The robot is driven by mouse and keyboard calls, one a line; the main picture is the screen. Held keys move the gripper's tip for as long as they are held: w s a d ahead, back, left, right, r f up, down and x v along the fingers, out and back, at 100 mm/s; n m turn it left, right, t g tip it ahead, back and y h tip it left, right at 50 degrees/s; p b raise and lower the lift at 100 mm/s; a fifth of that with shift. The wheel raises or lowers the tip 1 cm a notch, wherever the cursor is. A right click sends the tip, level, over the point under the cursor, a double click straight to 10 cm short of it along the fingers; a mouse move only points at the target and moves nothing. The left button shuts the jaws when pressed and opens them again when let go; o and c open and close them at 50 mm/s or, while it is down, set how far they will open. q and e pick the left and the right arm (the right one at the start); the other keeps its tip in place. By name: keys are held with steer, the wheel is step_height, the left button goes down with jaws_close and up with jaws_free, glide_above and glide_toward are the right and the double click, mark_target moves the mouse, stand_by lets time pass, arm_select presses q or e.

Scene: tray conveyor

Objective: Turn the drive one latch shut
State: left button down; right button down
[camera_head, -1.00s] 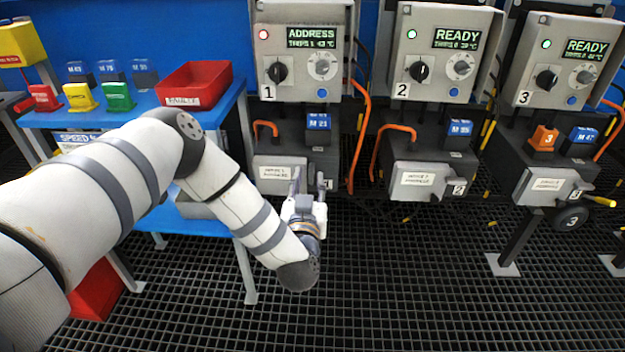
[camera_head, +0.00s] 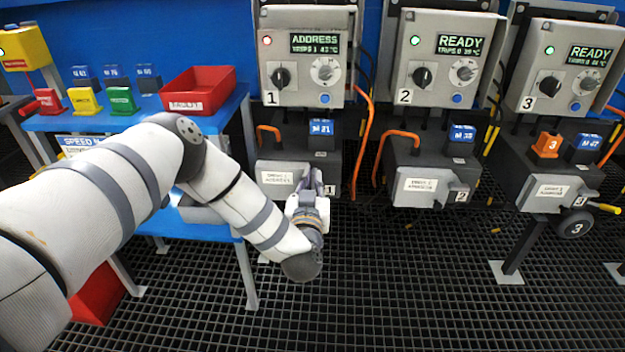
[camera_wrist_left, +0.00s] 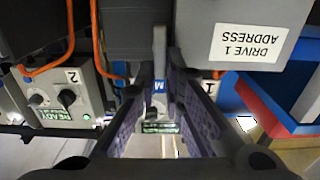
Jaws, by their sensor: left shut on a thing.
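Drive one (camera_head: 275,180) is the dark grey box under the left control unit, with a white "DRIVE 1 ADDRESS" label that also shows upside down in the left wrist view (camera_wrist_left: 247,43). Its latch (camera_wrist_left: 160,45) is a grey bar beside that label, lying between the fingertips in the left wrist view. My left gripper (camera_head: 313,182) is at the lower right of the drive's front, shut on the latch. The gripper hides most of the latch in the head view. My right gripper is not in view.
Control unit one (camera_head: 307,20) reads ADDRESS with a red light. Drives two (camera_head: 430,160) and three (camera_head: 550,175) stand to the right, their units reading READY with green lights. A blue table (camera_head: 235,110) with a red tray (camera_head: 198,90) is at the left.

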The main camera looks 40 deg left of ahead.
arm_select(q)
steer(key=shift+s+a+f+n+b, duration=0.15)
steer(key=shift+a+f+n+b, duration=0.15)
steer(key=shift+n, duration=2.65)
steer(key=shift+s+a+f+n+b, duration=0.1)
steer(key=shift+s+a+f+n, duration=0.2)
steer(key=shift+n, duration=2.6)
steer(key=shift+s+a+f+n+b, duration=0.15)
steer(key=shift+f+n, duration=0.25)
steer(key=shift+n, duration=2.55)
steer(key=shift+w, duration=0.1)
steer(key=c, duration=1.7)
jaws_free()
steer(key=shift+d, duration=0.1)
